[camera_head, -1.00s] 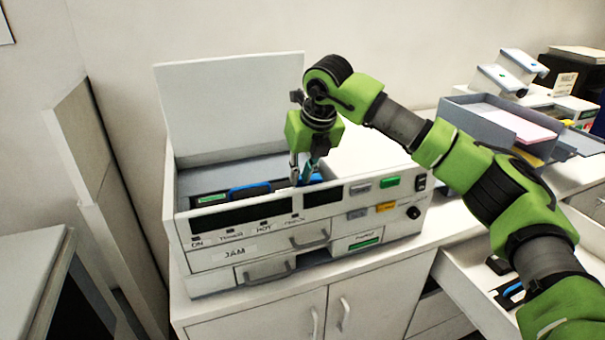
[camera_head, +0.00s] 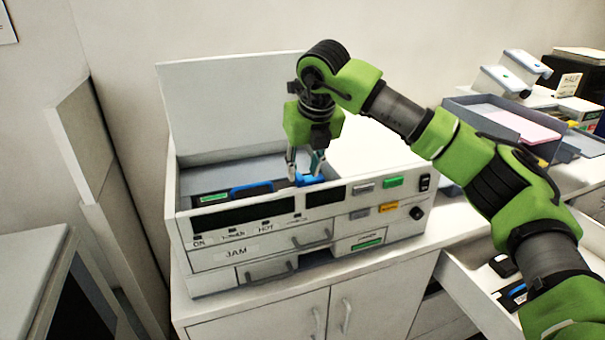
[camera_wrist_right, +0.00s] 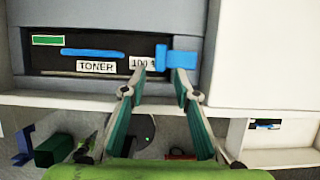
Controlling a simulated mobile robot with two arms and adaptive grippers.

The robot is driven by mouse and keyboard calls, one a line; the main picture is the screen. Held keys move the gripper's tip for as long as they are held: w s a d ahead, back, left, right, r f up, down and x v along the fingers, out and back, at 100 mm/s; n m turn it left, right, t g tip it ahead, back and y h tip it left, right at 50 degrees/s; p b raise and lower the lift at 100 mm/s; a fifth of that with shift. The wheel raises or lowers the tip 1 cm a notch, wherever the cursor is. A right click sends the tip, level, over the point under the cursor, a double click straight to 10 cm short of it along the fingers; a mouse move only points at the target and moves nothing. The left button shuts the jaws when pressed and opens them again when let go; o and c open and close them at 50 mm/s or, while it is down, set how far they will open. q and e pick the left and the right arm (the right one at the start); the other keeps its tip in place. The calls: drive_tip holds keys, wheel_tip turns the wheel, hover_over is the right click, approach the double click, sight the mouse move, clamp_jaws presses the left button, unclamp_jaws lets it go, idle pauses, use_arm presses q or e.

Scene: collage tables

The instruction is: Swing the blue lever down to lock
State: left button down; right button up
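The blue lever (camera_head: 312,181) is at the right end of the toner bay inside the open-lidded printer (camera_head: 352,160). My right gripper (camera_head: 305,165) points down into the bay and is open. It also shows in the right wrist view (camera_wrist_right: 159,72), its right fingertip overlapping the lever and its left fingertip over the cartridge's label. Whether the finger touches the lever I cannot tell. My left gripper is not in view.
The raised lid (camera_head: 232,105) stands behind the bay, and the front panel (camera_head: 245,245) rises in front of it. A drawer (camera_head: 470,290) is open at the lower right. A grey paper tray (camera_head: 480,115) stands on the counter at the right.

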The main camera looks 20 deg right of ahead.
drive_tip(key=v, duration=0.9)
drive_tip(key=shift+s+r, duration=0.15)
drive_tip(key=shift+r, duration=0.1)
